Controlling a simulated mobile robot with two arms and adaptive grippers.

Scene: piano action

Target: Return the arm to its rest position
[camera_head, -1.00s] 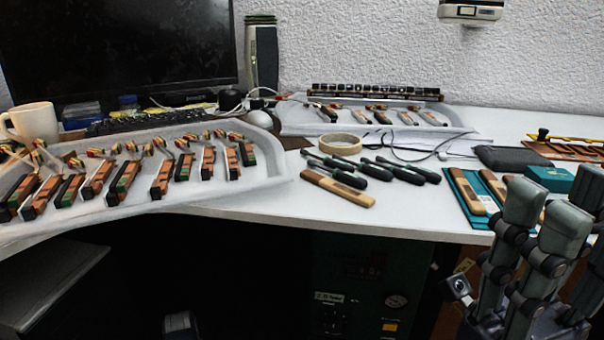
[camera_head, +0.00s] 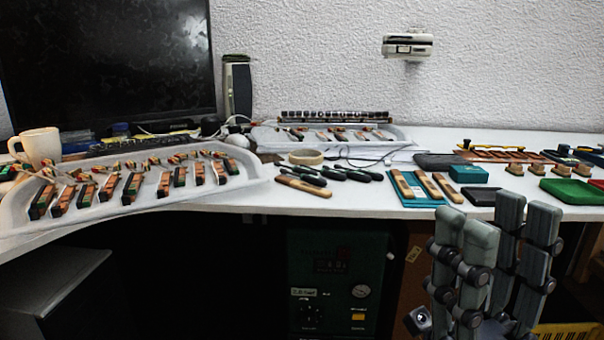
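My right gripper (camera_head: 496,222) is at the lower right, in front of the table's front edge. Its grey jointed fingers point up and stand apart, with nothing between them. The fingertips overlap the front edge of the white table (camera_head: 360,204) in the picture. The rest of my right arm is hidden below the frame. My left gripper is not in view.
A white tray (camera_head: 248,189) of piano action parts lies at left, a second tray (camera_head: 405,136) behind. Dark-handled tools (camera_head: 357,174), a tape roll (camera_head: 306,157) and a green tray (camera_head: 575,191) lie on the table. A green machine (camera_head: 335,270) stands below. The front middle tabletop is clear.

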